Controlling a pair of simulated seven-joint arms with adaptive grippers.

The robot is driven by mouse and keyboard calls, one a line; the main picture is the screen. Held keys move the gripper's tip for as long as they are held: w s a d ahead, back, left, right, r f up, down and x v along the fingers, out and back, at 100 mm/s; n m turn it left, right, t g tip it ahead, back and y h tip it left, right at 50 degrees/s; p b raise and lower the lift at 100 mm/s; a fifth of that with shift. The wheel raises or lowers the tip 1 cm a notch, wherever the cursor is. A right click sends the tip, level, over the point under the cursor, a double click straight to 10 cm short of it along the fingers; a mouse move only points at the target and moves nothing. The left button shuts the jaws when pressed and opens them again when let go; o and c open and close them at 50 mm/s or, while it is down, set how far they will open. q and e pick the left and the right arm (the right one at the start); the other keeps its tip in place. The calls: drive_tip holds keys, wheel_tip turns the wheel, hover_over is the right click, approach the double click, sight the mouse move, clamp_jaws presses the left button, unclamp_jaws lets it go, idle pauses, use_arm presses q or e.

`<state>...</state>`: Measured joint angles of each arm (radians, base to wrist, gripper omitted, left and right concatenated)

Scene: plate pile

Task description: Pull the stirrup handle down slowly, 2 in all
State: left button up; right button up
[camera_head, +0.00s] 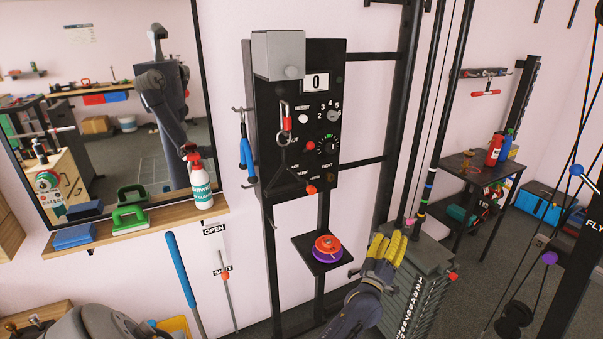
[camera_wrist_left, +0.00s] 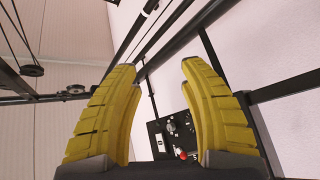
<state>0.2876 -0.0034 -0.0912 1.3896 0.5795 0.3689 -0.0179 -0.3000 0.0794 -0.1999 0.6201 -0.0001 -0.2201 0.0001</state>
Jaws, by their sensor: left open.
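A dark triangular handle, apparently the stirrup handle (camera_head: 283,154), hangs below a red and silver carabiner (camera_head: 287,118) in front of the black control panel (camera_head: 327,98). The panel's display (camera_head: 315,82) reads 0. My left gripper (camera_head: 388,246) has yellow fingers, spread apart and empty. It is low and to the right of the handle, in front of the weight stack (camera_head: 413,290). In the left wrist view, the open fingers (camera_wrist_left: 160,95) frame the wall, and the panel (camera_wrist_left: 172,132) shows small between them; the handle cannot be made out there. My right gripper is not in view.
A small shelf (camera_head: 309,262) holds red and purple discs (camera_head: 327,246). Blue-handled gear (camera_head: 246,152) hangs left of the panel. A wooden ledge (camera_head: 160,226) with a spray bottle (camera_head: 198,180) runs below the mirror. Vertical dark posts and rods stand right of the panel.

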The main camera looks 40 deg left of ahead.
sight(286, 157)
use_arm(q)
drive_tip(key=s+a+r+n+g+y, duration=0.2)
drive_tip(key=s+a+r+n+y, duration=0.15)
drive_tip(key=r+n+y, duration=0.4)
drive_tip(key=s+a+r+n+g+y, duration=0.25)
drive_tip(key=a+r+n+y, duration=0.25)
drive_tip(key=r+n, duration=0.55)
drive_tip(key=s+a+r+n+g+y, duration=0.2)
drive_tip(key=s+a+r+n+y, duration=0.3)
drive_tip(key=r, duration=0.6)
drive_tip(key=s+a+r+n+g, duration=0.1)
drive_tip(key=s+a+n+g, duration=0.7)
drive_tip(key=n, duration=0.6)
wheel_tip(286, 157, down, 5)
drive_tip(key=d+n+h, duration=0.1)
drive_tip(key=n+h, duration=0.1)
drive_tip(key=h, duration=0.2)
drive_tip(key=shift+x, duration=5.15)
drive_tip(key=shift+s+a+r, duration=0.1)
drive_tip(key=shift+r, duration=0.1)
